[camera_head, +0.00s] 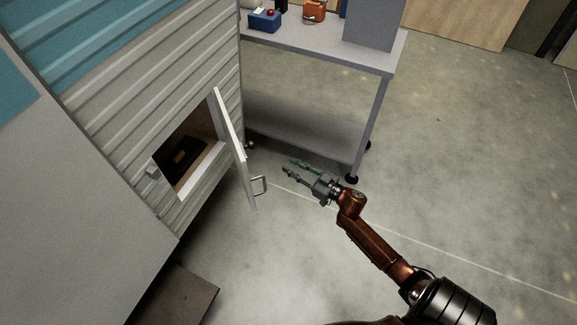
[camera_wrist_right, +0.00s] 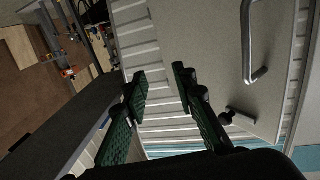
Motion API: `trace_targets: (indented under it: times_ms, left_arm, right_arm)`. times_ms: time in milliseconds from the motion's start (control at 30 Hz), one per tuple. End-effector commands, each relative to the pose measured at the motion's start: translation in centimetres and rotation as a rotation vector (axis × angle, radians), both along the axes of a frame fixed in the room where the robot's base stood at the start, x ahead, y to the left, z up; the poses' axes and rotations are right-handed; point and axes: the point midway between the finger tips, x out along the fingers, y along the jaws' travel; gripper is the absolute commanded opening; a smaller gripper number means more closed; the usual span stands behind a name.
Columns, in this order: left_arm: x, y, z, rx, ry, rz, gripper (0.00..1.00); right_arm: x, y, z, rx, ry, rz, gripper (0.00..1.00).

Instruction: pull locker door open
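The white locker door (camera_head: 232,135) stands swung out from the opening in the ribbed camper side, at a wide angle. Its metal bar handle (camera_head: 259,186) is on the outer face near the free edge. In the right wrist view the door (camera_wrist_right: 205,40) and the handle (camera_wrist_right: 252,45) show at the upper right. My right gripper (camera_head: 290,167) is open and empty, to the right of the handle and apart from it. Its two fingers (camera_wrist_right: 161,82) show with a gap between them in the wrist view. My left gripper is not in view.
Inside the locker lies a dark item with a yellow mark (camera_head: 181,156). A grey wheeled table (camera_head: 345,53) stands at the back, holding a blue box (camera_head: 264,22) and an orange item (camera_head: 314,11). The concrete floor (camera_head: 470,160) to the right is clear.

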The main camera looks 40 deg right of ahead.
Motion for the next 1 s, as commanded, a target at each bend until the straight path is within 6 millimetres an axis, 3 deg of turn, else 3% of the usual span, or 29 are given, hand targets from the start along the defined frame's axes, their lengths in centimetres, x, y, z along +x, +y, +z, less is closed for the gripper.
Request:
trace_targets:
  times_ms: [300,500,933,1000]
  left_arm:
    - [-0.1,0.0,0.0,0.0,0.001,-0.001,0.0]
    - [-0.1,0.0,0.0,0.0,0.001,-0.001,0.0]
    - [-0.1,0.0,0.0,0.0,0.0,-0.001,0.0]
    - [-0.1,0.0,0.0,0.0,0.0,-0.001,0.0]
  right_arm:
    - [-6.7,-1.4,-0.1,-0.001,0.004,-0.001,0.25]
    - [-9.6,-2.0,-0.1,-0.001,0.003,-0.001,0.25]
    - [-10.7,-2.2,0.0,-0.001,0.0,0.0,0.25]
    - [-10.7,-2.2,-0.1,0.0,0.002,-0.002,0.21]
